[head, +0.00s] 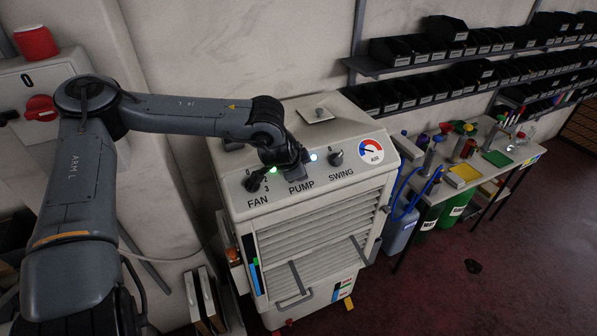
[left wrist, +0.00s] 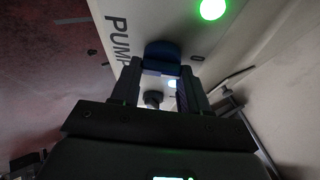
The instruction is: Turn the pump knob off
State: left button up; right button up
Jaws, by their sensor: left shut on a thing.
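The pump knob is a dark blue knob (left wrist: 162,55) on the panel beside the PUMP label in the left wrist view. My left gripper (left wrist: 162,76) is shut on it, with one finger on each side. In the head view my left gripper (head: 296,168) comes down onto the panel above the PUMP label and hides most or all of the knob. The knob's exact angle cannot be told. A bright bluish-white light (head: 313,157) shows just right of the gripper. My right gripper is in neither view.
The fan knob (head: 254,182) and a lit green lamp (head: 272,170) are close left of the gripper. The swing knob (head: 336,158) and the air gauge (head: 371,150) are to the right on the cream machine (head: 240,207). A workbench (head: 480,158) stands farther right.

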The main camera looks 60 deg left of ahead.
pick_arm(q)
jog(key=shift+n, duration=0.3)
jog(key=o, duration=1.1)
jog(key=shift+c, duration=0.2)
jog(key=shift+s+d+r, duration=0.3)
jog(key=shift+s+r, duration=0.05)
jog(key=shift+r, duration=0.2)
jog(key=v, duration=0.9)
jog(key=shift+s+d+b, duration=0.15)
jog(key=shift+b, duration=0.15)
